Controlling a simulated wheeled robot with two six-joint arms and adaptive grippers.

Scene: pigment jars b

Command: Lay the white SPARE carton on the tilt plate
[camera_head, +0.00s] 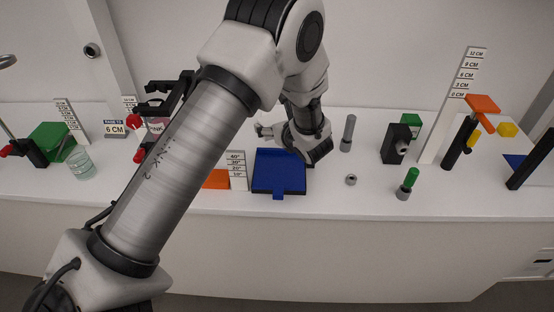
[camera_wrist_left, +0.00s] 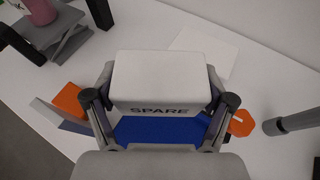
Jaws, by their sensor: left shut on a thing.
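The white carton (camera_wrist_left: 155,75) lettered SPARE is between the fingers of my left gripper (camera_wrist_left: 160,101) in the left wrist view. I cannot tell whether carton and plate touch. In the head view the tilt plate (camera_head: 278,176) stands on the white bench, and my left gripper (camera_head: 290,137) is over its back edge. The carton cannot be made out clearly in the head view. My right gripper is not in view.
An angle scale (camera_head: 237,170) and an orange piece (camera_head: 216,179) stand left of the plate. A grey post (camera_head: 348,133) and a small grey ring (camera_head: 351,180) are to its right. A black block (camera_head: 396,144) stands farther right. My left arm hides part of the bench.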

